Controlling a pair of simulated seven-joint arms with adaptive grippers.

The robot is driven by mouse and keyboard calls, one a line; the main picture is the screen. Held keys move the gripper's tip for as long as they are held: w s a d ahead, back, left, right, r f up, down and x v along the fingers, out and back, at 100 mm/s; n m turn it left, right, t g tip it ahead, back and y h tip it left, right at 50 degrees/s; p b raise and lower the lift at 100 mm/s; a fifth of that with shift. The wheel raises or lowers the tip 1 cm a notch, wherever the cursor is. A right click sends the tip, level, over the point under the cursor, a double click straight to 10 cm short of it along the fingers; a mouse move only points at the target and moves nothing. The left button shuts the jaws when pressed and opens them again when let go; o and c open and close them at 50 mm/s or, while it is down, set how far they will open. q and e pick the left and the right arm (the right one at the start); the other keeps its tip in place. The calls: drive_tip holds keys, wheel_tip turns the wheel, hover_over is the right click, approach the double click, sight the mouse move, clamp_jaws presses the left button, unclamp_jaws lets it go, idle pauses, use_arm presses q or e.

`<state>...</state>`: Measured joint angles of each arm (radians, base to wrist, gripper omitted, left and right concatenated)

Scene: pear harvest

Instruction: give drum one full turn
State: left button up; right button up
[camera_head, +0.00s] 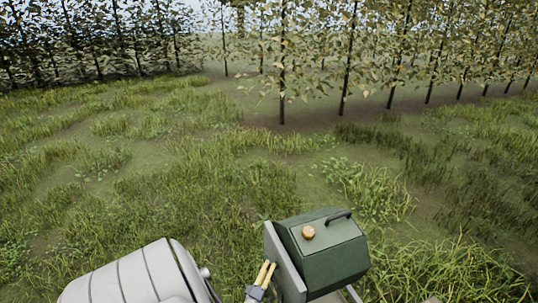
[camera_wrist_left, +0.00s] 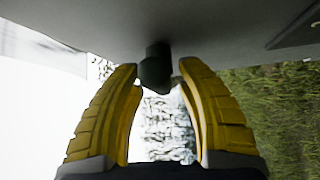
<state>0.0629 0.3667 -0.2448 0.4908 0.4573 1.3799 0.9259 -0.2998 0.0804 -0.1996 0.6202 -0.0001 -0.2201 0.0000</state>
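A pale grey drum (camera_head: 135,277) with dark seams around it lies at the bottom left of the head view, cut off by the lower edge. A small round grey stub (camera_head: 205,272) sits at its right end. My left gripper (camera_head: 267,265) is between the drum and a green box, its yellow fingers pointing up beside the box's grey side plate. In the left wrist view its fingers (camera_wrist_left: 157,72) stand apart, one on each side of a short dark peg (camera_wrist_left: 155,68) below a grey surface. Narrow gaps seem to show beside the peg; firm contact is not clear. My right gripper is not in view.
The green box (camera_head: 325,262) has a black handle (camera_head: 338,217) and an orange knob (camera_head: 308,232) on top. A grey side plate (camera_head: 284,262) stands at its left. Grass surrounds the machine, with rows of trees behind.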

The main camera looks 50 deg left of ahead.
use_arm(q)
drive_tip(key=shift+o, duration=0.4)
drive_tip(key=shift+s+d+f, duration=0.1)
drive_tip(key=shift+s, duration=0.05)
drive_tip(key=v, duration=1.1)
drive_tip(key=shift+s+d, duration=0.25)
drive_tip(key=shift+s, duration=0.05)
drive_tip(key=shift+f, duration=0.1)
